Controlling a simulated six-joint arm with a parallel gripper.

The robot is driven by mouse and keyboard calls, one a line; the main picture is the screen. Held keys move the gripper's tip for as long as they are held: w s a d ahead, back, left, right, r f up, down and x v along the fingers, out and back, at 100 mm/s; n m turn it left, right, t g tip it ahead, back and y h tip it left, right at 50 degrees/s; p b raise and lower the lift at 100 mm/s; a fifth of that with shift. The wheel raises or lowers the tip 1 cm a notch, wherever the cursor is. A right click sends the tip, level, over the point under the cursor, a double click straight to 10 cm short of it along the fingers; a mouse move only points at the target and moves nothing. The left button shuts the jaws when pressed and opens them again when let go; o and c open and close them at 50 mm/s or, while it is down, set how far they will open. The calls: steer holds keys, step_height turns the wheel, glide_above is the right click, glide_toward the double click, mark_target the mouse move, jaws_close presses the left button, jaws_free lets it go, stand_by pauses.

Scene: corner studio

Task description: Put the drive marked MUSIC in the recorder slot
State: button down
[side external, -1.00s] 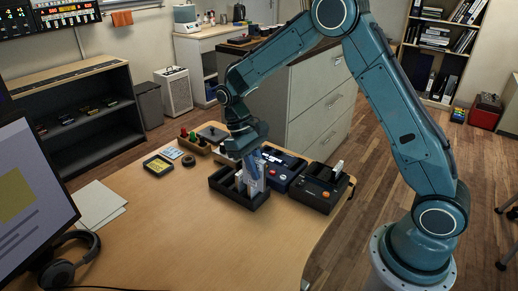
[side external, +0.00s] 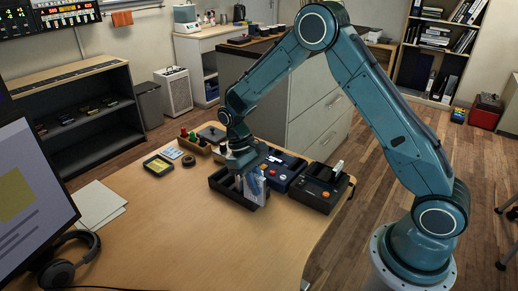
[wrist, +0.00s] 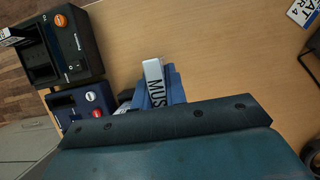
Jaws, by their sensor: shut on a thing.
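My gripper (side external: 246,170) points down over the black open tray (side external: 228,195) on the desk. It is shut on the drive marked MUSIC (wrist: 154,82). Blue shows right beside the label. In the side view, pale drive shapes (side external: 262,194) show at the tray; I cannot tell whether the held drive is clear of it. A navy device (side external: 285,172) and a black device (side external: 318,190) stand right of the tray; I cannot tell which is the recorder.
A white-labelled piece stands upright in the black device, also in the wrist view (wrist: 14,36). A yellow-labelled tray (side external: 158,165), a dark ring (side external: 189,160) and a block with coloured knobs (side external: 194,144) lie behind left. The front desk is clear; headphones (side external: 68,258) lie left.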

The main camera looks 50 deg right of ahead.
mark_target(259, 177)
step_height(259, 177, up, 5)
steer(key=shift+r, duration=0.1)
steer(key=w+d+m+t+y, duration=0.2)
steer(key=d+m+t+y, duration=0.3)
steer(key=d+m, duration=1.75)
steer(key=d+f+n, duration=0.4)
steer(key=f, duration=0.2)
steer(key=shift+w+d+f, duration=0.15)
steer(key=shift+w+f, duration=0.05)
steer(key=shift+f, duration=0.1)
steer(key=shift+f+n+h, duration=0.2)
steer(key=shift+n+h, duration=0.05)
steer(key=shift+h, duration=0.05)
steer(key=shift+f, duration=2.7)
steer(key=shift+f, duration=0.65)
steer(key=c, duration=1.7)
jaws_free()
